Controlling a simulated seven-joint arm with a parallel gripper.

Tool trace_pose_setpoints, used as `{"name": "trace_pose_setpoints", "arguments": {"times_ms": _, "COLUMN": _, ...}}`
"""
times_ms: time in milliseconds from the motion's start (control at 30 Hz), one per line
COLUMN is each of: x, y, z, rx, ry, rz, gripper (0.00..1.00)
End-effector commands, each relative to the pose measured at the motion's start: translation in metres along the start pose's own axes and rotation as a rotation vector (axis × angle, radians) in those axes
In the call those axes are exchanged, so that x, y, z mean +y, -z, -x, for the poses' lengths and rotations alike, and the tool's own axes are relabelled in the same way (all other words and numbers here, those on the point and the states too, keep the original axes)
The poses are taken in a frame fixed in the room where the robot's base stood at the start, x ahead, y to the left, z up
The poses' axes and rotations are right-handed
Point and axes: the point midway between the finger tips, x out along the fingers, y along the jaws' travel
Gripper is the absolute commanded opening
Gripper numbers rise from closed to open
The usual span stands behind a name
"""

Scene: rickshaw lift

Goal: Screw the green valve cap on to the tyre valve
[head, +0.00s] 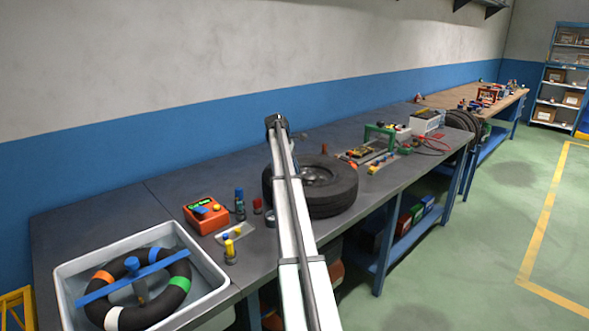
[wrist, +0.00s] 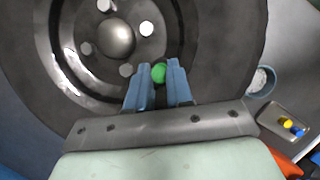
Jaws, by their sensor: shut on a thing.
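The tyre (head: 335,192) lies flat on the grey workbench, partly hidden behind my arm in the head view. In the wrist view the tyre (wrist: 215,50) and its wheel hub (wrist: 117,38) fill the upper part. My gripper (wrist: 165,75) is over the rim's edge, with its two blue fingers shut on the green valve cap (wrist: 159,72). The cap shows as a round green top between the fingertips. The tyre valve cannot be made out; whether the cap touches it cannot be told. My gripper's fingers are hidden in the head view.
Left of the tyre on the bench are an orange device (head: 206,215), a small tray (head: 237,240) and several small bottles. A white basin (head: 215,283) holding a ring-shaped tube stands at the near left. Electronics and a green frame (head: 378,135) lie beyond the tyre.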

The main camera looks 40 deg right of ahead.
Motion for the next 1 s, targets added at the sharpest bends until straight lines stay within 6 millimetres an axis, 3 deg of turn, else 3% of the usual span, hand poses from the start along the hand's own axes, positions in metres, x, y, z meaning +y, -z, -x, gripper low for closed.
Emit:
{"name": "trace_pose_setpoints", "arguments": {"times_ms": 433, "x": -0.0008, "y": -0.0002, "z": -0.0010, "rx": -0.001, "ry": 0.171, "rz": -0.400, "gripper": 0.01}}
{"name": "trace_pose_setpoints", "arguments": {"times_ms": 933, "x": -0.0041, "y": 0.0005, "z": -0.0016, "rx": -0.002, "ry": 0.190, "rz": -0.442, "gripper": 0.01}}
{"name": "trace_pose_setpoints", "arguments": {"times_ms": 967, "x": -0.0042, "y": 0.0005, "z": -0.0016, "rx": -0.002, "ry": 0.190, "rz": -0.441, "gripper": 0.23}}
{"name": "trace_pose_setpoints", "arguments": {"times_ms": 1000, "x": -0.0041, "y": 0.0005, "z": -0.0016, "rx": -0.002, "ry": 0.190, "rz": -0.441, "gripper": 0.26}}
